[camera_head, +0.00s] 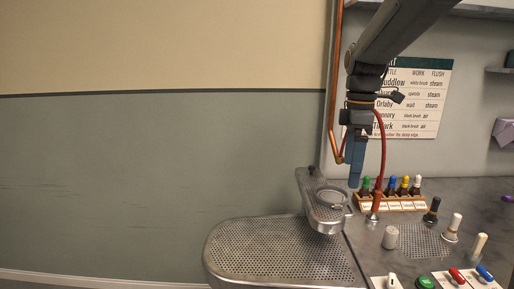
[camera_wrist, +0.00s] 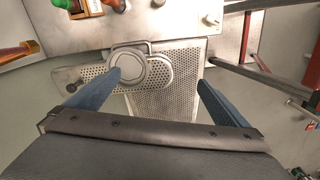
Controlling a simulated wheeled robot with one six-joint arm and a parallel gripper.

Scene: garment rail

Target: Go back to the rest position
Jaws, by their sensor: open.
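My gripper (camera_head: 356,168) hangs from my arm, fingers pointing down, above the metal counter and beside the raised perforated plate. In the wrist view my gripper (camera_wrist: 160,82) shows two blue fingers spread wide apart with nothing between them. Beyond the fingers lie the small perforated arm plate (camera_wrist: 130,70) with a round lid-like disc (camera_wrist: 126,68), and the larger perforated board (camera_wrist: 165,115). No rest position marker shows in either view.
The perforated board (camera_head: 265,250) juts left from the counter (camera_head: 365,235). A wooden rack (camera_head: 392,203) holds several bottles with coloured caps. A red hose nozzle (camera_head: 376,203), several brushes or knobs and coloured buttons stand close by. A copper pipe (camera_head: 334,90) runs up the wall. Left is open.

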